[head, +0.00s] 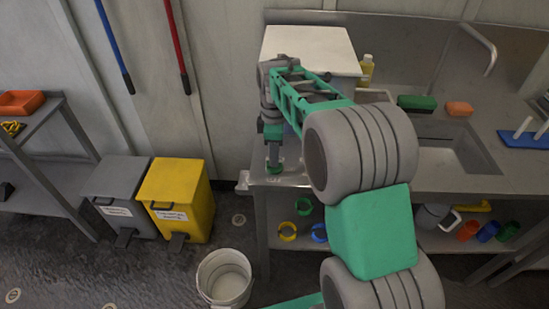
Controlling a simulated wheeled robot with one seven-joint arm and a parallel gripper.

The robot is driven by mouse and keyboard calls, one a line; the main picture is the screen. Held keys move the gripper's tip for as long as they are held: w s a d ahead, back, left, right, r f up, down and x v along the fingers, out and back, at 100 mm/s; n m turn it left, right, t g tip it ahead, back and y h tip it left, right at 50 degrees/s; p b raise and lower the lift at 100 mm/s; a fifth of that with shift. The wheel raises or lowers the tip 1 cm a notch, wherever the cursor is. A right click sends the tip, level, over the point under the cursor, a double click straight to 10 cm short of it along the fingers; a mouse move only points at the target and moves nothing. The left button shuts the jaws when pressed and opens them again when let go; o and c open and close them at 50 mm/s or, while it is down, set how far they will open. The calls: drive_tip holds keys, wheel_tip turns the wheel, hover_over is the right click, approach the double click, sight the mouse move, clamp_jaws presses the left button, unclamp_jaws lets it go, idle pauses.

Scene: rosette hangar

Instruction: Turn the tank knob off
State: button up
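A white box-shaped body with a flat top (308,42), possibly the tank, stands on the metal counter at the back wall. My arm covers much of its front, and I cannot make out a knob on it. My gripper (274,168) points down in front of its left part, over the counter's left front corner. The fingers are small and dark here, and I cannot tell whether they are open or shut. A small pale piece (243,181) juts out at the counter's left corner; what it is is unclear.
A white bucket (224,278) stands on the floor below the counter's left end. Yellow (177,200) and grey (117,195) pedal bins stand left of it. A sink (455,150), green sponge (417,103) and yellow bottle (366,70) are to the right. Rings and cups lie on the lower shelf.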

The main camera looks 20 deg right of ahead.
sight(274, 171)
drive_tip(key=shift+f, duration=1.25)
clamp_jaws()
